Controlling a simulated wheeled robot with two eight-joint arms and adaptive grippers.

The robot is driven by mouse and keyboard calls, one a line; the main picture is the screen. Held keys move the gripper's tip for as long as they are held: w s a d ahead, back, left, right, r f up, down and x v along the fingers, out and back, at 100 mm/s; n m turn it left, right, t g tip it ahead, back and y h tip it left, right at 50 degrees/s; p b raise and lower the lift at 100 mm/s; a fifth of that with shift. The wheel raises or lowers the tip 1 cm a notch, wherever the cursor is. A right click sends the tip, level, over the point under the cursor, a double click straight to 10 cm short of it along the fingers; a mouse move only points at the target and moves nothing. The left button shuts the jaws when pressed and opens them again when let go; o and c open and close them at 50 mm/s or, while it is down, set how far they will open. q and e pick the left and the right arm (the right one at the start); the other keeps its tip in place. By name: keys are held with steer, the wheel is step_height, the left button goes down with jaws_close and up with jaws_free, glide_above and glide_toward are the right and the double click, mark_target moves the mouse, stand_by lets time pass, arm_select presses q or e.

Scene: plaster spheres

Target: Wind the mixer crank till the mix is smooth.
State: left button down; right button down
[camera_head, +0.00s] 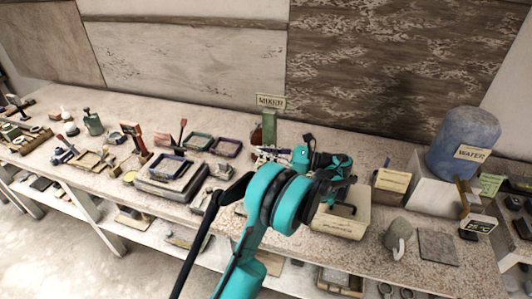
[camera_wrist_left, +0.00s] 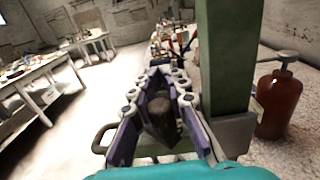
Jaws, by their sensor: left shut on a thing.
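The mixer is a green upright post (camera_head: 269,125) under a MIXER sign (camera_head: 271,102); the post also shows close up in the left wrist view (camera_wrist_left: 228,60). My left gripper (camera_head: 268,154) is beside the foot of the post, partly hidden by my own arm in the head view. In the left wrist view, the fingers of my left gripper (camera_wrist_left: 160,105) are shut around a dark brown knob (camera_wrist_left: 163,115), which looks like the crank's grip. The mix itself is not visible.
A red-brown pump bottle (camera_wrist_left: 280,103) stands beside the post. Right of my arm are a pale labelled bin (camera_head: 340,222), a blue WATER drum (camera_head: 463,140) and a grey mug (camera_head: 398,236). Trays (camera_head: 197,141) and tools crowd the bench's left side.

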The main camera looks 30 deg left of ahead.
arm_select(q)
steer(key=shift+a+n+g+h, duration=0.25)
steer(key=shift+n+g, duration=0.35)
steer(key=shift+g, duration=0.3)
steer(key=shift+g, duration=0.3)
steer(key=c, duration=1.5)
jaws_free()
step_height(320, 180, up, 10)
